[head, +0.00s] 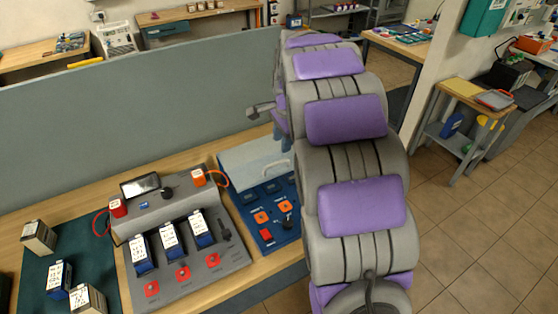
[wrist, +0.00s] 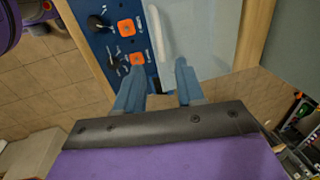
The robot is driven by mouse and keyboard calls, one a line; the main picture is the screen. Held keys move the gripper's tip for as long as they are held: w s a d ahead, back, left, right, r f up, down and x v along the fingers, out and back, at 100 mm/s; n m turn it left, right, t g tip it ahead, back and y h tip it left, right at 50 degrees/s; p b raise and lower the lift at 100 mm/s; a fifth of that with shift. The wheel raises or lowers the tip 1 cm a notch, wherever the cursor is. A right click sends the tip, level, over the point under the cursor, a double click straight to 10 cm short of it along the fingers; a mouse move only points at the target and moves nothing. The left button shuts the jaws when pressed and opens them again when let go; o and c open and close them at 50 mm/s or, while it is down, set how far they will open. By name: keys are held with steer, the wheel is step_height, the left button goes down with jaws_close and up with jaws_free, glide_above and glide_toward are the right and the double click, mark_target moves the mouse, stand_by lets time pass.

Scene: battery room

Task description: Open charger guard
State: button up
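The charger guard is a pale, see-through panel (head: 250,154) over the upper part of a blue charger unit (head: 249,222) in the head view. It looks lowered, with a whitish bar handle (head: 276,168) near its front edge. In the wrist view the guard (wrist: 212,38) fills the top right, and its handle (wrist: 158,34) runs up the picture. My gripper (wrist: 159,66) is open, its two blue fingers apart, with the handle's lower end between or just beyond the tips. I cannot tell whether they touch it. My arm hides the charger's right side in the head view.
Orange switches (wrist: 126,27) and black knobs (wrist: 98,23) lie beside the handle. Left of the charger stands a grey battery dock (head: 185,240) with several batteries; more lie on a dark mat (head: 38,277). A grey partition (head: 130,115) rises behind the bench. Tiled floor is free at right.

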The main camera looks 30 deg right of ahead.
mark_target(276, 163)
steer(key=f, duration=0.2)
steer(key=w+a+f+b, duration=0.1)
steer(key=f, duration=0.4)
steer(key=shift+w+a+f+b, duration=0.15)
steer(key=shift+w+a+b, duration=0.1)
steer(key=shift+a+b, duration=0.05)
steer(key=shift+f, duration=0.35)
steer(key=shift+w+d+f, duration=0.15)
steer(key=shift+d+f, duration=0.15)
steer(key=shift+d, duration=0.3)
steer(key=shift+a, duration=0.45)
steer(key=c, duration=0.5)
steer(key=shift+r, duration=0.1)
jaws_close()
steer(key=shift+d, duration=0.1)
